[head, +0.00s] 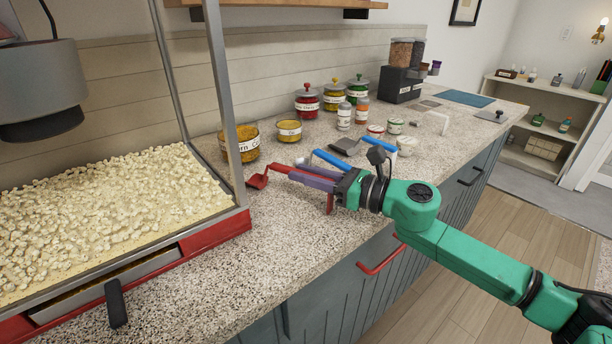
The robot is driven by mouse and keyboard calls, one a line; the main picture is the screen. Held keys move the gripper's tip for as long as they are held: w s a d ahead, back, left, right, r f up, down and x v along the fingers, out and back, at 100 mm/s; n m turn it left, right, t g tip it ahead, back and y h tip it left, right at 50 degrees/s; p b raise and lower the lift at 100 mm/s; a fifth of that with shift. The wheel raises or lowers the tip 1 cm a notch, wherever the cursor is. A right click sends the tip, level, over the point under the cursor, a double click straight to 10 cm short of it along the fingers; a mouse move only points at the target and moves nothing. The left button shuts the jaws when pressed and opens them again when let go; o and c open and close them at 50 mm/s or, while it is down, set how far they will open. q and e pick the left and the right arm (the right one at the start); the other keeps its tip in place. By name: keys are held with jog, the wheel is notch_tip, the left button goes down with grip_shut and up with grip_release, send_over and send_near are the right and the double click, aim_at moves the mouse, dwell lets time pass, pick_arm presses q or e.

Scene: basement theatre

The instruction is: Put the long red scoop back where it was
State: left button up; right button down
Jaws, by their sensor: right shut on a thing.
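The long red scoop (257,181) has its bowl at the left end, low over the counter beside the popcorn machine. Its red handle runs right to my right gripper (302,176), whose purple fingers are shut on it. The hand hides part of the handle. A short red piece (330,203) hangs below the hand; I cannot tell whether it belongs to the scoop. It is unclear whether the scoop touches the counter. My left gripper is not in view.
The popcorn machine (240,222) stands on the left, filled with popcorn. Yellow containers (241,146) stand behind the scoop. Blue-handled utensils (331,160), a grey scoop (344,147), lidded jars (307,104) and small bottles (344,117) are farther back. The front counter (255,275) is clear.

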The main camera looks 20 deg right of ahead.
jog(key=shift+f, duration=0.2)
jog(key=c, duration=0.7)
grip_release()
jog(key=shift+r, duration=0.1)
jog(key=shift+c, duration=0.2)
jog(key=shift+r, duration=0.15)
jog(key=shift+d, duration=0.1)
